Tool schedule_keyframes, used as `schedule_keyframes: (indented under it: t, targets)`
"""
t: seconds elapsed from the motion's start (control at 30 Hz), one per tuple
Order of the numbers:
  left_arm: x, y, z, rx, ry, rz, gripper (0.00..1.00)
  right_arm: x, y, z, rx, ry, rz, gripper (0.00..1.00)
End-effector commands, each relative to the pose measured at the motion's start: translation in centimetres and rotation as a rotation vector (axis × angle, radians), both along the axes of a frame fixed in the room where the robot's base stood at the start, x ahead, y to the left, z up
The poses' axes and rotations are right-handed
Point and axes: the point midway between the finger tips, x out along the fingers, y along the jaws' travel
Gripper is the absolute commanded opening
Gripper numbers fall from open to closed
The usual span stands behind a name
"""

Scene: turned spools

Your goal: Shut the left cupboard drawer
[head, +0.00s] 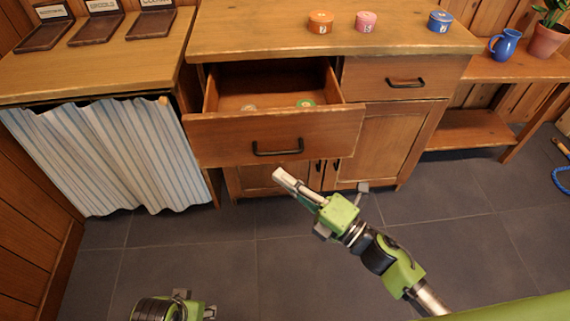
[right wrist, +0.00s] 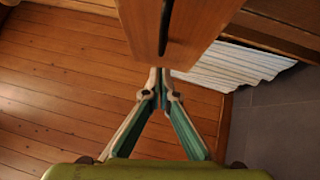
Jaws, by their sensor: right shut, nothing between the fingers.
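The left cupboard drawer (head: 235,138) stands pulled out of the wooden cupboard, its black handle (head: 277,147) on the front. Inside it lie a green round thing (head: 305,103) and a small pale thing (head: 249,107). My right gripper (head: 280,174) is shut and empty, just in front of and below the drawer handle in the head view. In the right wrist view its fingertips (right wrist: 160,72) meet at the lower edge of the drawer front (right wrist: 185,25); I cannot tell whether they touch. My left gripper (head: 205,311) shows only partly at the bottom edge, its fingers unclear.
The right drawer (head: 400,78) is closed, above cupboard doors (head: 385,140). Orange (head: 320,22), pink (head: 366,21) and blue (head: 440,21) round pieces stand on the cupboard top. A table with a striped curtain (head: 110,155) stands at left. The grey floor (head: 235,250) in front is clear.

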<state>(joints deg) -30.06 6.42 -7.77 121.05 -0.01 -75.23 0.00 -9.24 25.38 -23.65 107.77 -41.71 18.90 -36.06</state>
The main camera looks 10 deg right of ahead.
Motion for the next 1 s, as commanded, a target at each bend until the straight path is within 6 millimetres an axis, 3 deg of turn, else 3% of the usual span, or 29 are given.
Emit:
schedule_keyframes:
  t: [0.2, 0.77, 1.0]
  targets:
    - [0.0, 0.0, 0.0, 0.000, -0.001, 0.000, 0.46, 2.8, -0.3, 0.4, -0.002, 0.000, -0.002, 0.00]
    - [0.2, -0.1, 0.3, -0.001, -0.007, 0.000, 0.46, 3.6, -0.4, 0.5, -0.002, 0.001, -0.003, 0.00]
    - [0.1, -0.1, 0.6, -0.001, -0.006, 0.001, 0.46, 6.0, -0.4, 0.5, -0.002, -0.001, -0.004, 0.00]
